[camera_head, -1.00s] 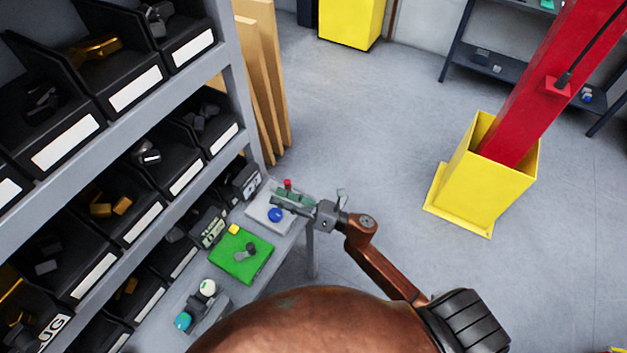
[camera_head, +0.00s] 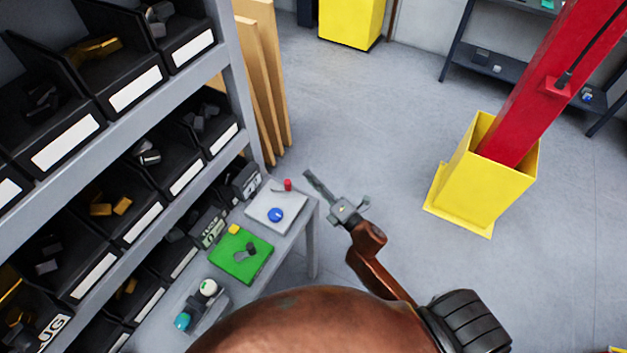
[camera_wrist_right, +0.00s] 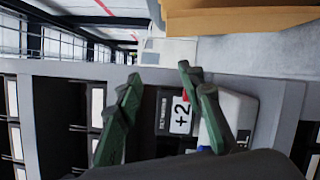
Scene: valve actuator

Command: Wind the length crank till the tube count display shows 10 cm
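A white panel (camera_head: 292,207) with a round blue part (camera_head: 275,214) and a small upright red knob (camera_head: 288,184) sits at the bench's far end. I cannot tell which part is the length crank. A black box (camera_head: 243,180) stands behind it. In the right wrist view a black box carries a white display (camera_wrist_right: 181,114) reading "+2", turned sideways; I cannot tell whether it is the tube count display. My right gripper (camera_head: 308,175) is open and empty, right of the panel and apart from it. Its spread green fingers (camera_wrist_right: 158,72) show in the wrist view. My left gripper is out of view.
A green panel (camera_head: 228,262) with a dark lever and a grey box with round buttons (camera_head: 208,288) share the bench. Shelves of black bins (camera_head: 140,90) rise at left. Wooden boards (camera_head: 262,90) lean behind. Floor (camera_head: 370,130) right of the bench is clear up to a yellow post base (camera_head: 485,190).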

